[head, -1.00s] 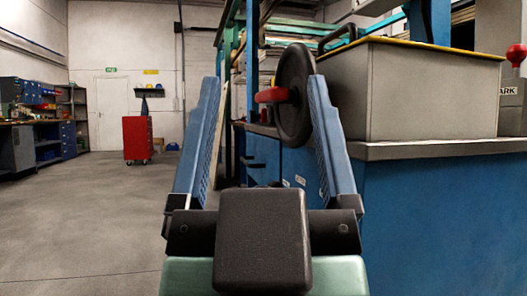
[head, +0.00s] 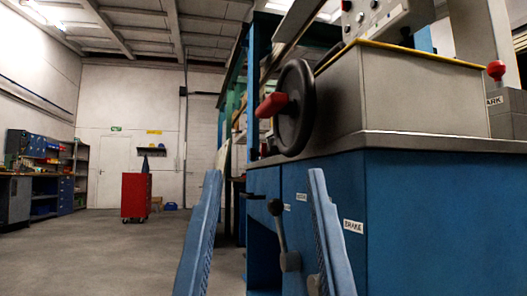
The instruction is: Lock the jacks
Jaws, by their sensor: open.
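My gripper (head: 265,175) is open and empty. Its two blue fingers rise from the bottom edge in front of a blue cabinet (head: 430,225). Between them shows a dark lever (head: 281,232) with a grey pivot, hanging on the cabinet front. The fingers do not visibly touch it. Small white labels (head: 301,197) sit near it, too small to read surely. A larger label (head: 353,226) right of the right finger reads "BRAKE". I cannot make out any jacks, and the right finger hides part of the cabinet.
A black handwheel (head: 295,108) with a red grip (head: 271,105) juts out above the cabinet. A grey box (head: 400,95) and a red knob (head: 496,70) stand on top. A red tool cart (head: 135,195) is far left. Open floor (head: 125,250) lies left.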

